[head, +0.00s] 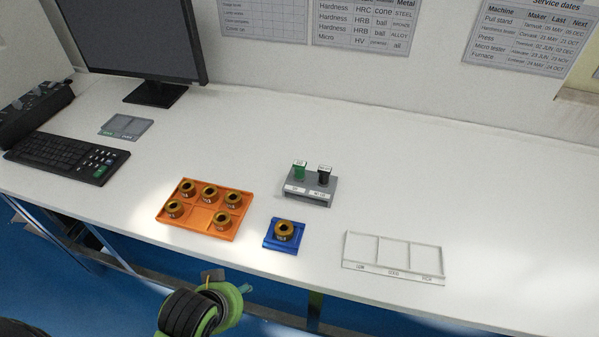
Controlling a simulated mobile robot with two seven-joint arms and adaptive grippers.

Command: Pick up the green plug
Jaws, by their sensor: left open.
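The green plug (299,170) stands upright in a grey block (318,199) near the middle of the table. A black plug (324,174) stands beside it on the right in the same block. My left gripper (228,283) is low in the view, in front of the table's front edge, below the orange tray and well apart from the green plug. It is open and holds nothing that I can see. Its fingers are small and partly hidden by the arm. My right gripper is not in view.
An orange tray (195,220) with several brass rings and a blue holder (270,242) with one ring lie between my left gripper and the block. A white three-part tray (437,262) lies at right. A keyboard (66,154) and monitor (130,35) are at left.

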